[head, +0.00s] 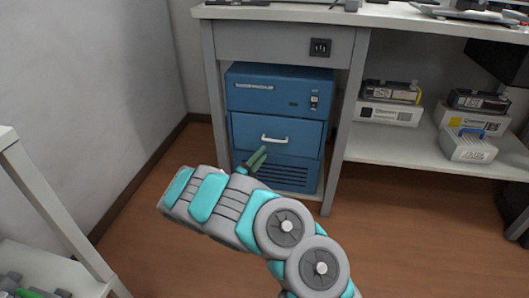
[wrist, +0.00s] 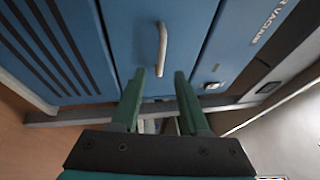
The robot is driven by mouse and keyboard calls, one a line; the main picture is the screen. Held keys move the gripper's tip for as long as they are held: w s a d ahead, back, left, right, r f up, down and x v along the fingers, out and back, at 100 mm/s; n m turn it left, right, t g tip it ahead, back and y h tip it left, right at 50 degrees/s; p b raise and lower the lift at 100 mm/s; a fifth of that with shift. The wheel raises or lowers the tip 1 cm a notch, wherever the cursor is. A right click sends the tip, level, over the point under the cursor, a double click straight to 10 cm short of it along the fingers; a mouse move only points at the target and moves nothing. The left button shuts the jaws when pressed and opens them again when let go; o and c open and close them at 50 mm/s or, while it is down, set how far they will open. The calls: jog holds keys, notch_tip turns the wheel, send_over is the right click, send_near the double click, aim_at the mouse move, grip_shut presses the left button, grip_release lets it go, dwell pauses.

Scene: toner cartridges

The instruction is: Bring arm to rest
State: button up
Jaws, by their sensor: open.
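My gripper (head: 258,158) is in front of the blue cabinet (head: 276,98) under the desk, near its lower drawer. In the wrist view my gripper (wrist: 160,88) shows two green fingers apart with nothing between them. The drawer's pale handle (wrist: 161,48) lies beyond the fingertips and looks apart from them. In the head view the handle (head: 275,139) is just above and right of the fingertips. The drawer looks shut. My arm reaches up from the bottom of the head view.
A white desk (head: 400,16) stands over the cabinet, its legs on either side. A shelf (head: 395,150) to the right holds toner cartridges (head: 391,92) and boxes. A pale rack (head: 45,200) stands at the left. Wooden floor (head: 400,240) is clear at the lower right.

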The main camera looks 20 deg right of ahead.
dwell(0.4)
jog(key=s+d+r+m+g+h+p, duration=0.1)
jog(key=s+d+r+m+g, duration=0.5)
jog(key=s+r+m, duration=0.25)
jog(key=s+d+r+m+g+h+p, duration=0.1)
jog(key=s+d+r+m+g, duration=0.45)
jog(key=s+r+m, duration=0.35)
jog(key=s+r+m+g+y+p, duration=0.1)
jog(key=s+r+m+g+y, duration=0.25)
jog(key=s+m, duration=0.5)
jog(key=s+a+m+y+p, duration=0.1)
jog(key=s+a+m+y, duration=0.3)
jog(key=s, duration=0.4)
jog(key=s+a+m+y+p, duration=0.25)
jog(key=s+a+m, duration=0.2)
jog(key=s, duration=0.35)
jog(key=s+a+m+t+y, duration=0.1)
jog(key=s+a+m+y, duration=0.2)
jog(key=a, duration=0.6)
jog(key=s+a+m+t+y+p, duration=0.1)
jog(key=s+a+m+y, duration=0.3)
jog(key=a, duration=0.5)
jog(key=shift+s+f+y, duration=0.3)
jog(key=shift+s+y, duration=0.5)
jog(key=shift+s, duration=0.1)
jog(key=shift+a, duration=0.1)
